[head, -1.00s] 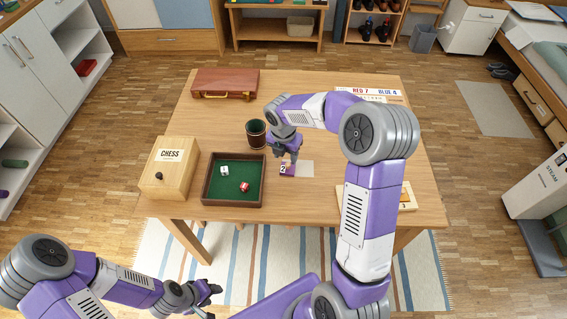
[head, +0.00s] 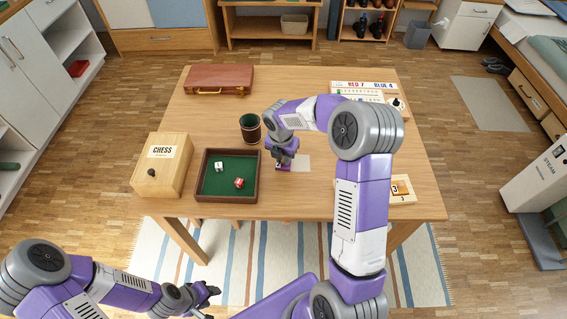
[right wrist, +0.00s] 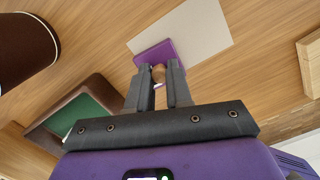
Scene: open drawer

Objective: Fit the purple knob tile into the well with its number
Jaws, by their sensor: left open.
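The purple knob tile (head: 279,168) lies on the table at the left edge of a pale sheet. In the right wrist view the tile (right wrist: 168,52) has a round brown knob (right wrist: 158,74). My right gripper (right wrist: 160,75) is down at the tile, with one finger on each side of the knob. I cannot tell whether the fingers press on it. In the head view my right gripper (head: 284,158) hides much of the tile. A wooden board (head: 404,196) showing a 3 is at the right, partly behind my right arm. My left gripper (head: 208,293) is open and empty, low in front of the table.
A green-lined dice tray (head: 229,199) and a chess box (head: 160,177) stand left of the tile. A dark cup (head: 250,128) is close to my right gripper. A brown case (head: 219,78) and a scoreboard (head: 363,88) are farther back. The pale sheet (head: 301,162) is clear to the right.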

